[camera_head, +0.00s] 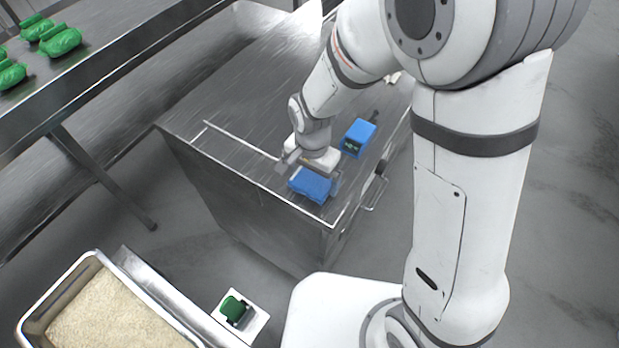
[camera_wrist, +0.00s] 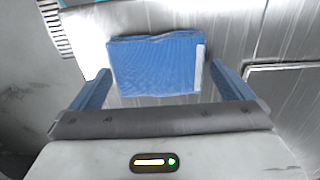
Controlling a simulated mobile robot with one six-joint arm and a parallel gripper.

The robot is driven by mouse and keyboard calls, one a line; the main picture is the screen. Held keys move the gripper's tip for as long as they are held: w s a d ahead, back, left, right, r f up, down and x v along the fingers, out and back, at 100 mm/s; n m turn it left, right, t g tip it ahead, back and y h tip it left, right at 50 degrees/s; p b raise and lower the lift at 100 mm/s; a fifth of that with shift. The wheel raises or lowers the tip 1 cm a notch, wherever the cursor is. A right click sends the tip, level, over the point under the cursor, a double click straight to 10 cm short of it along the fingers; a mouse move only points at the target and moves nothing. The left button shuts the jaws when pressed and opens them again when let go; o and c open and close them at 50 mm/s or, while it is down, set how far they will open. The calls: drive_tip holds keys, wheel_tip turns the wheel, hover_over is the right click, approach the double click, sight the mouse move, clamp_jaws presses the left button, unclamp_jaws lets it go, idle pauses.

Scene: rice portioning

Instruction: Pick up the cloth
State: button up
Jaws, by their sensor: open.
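The blue cloth (camera_head: 311,186) lies folded near the front corner of the steel cabinet top. In the wrist view the cloth (camera_wrist: 157,65) shows as a flat blue rectangle with a pale strip along its right side. My gripper (camera_head: 309,175) is right by the cloth in the head view. In the wrist view my gripper (camera_wrist: 162,72) is open and empty, with its blue fingers to the left and right of the cloth. Gaps show between the fingers and the cloth. How high the fingertips are above it I cannot tell.
A blue box-like object (camera_head: 358,137) stands close behind the cloth. The steel cabinet (camera_head: 235,110) has thin raised rails along its edges. A rice tray (camera_head: 92,258) and a small green item (camera_head: 233,308) are below left. Green bundles (camera_head: 60,42) lie on another table.

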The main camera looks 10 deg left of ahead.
sight(312, 179)
drive_tip(key=shift+f, duration=0.1)
drive_tip(key=c, duration=0.7)
wheel_tip(312, 179, up, 10)
drive_tip(key=shift+b, duration=0.4)
drive_tip(key=o, duration=0.5)
drive_tip(key=shift+c, duration=0.2)
drive_tip(key=c, duration=0.3)
drive_tip(key=shift+c, duration=0.4)
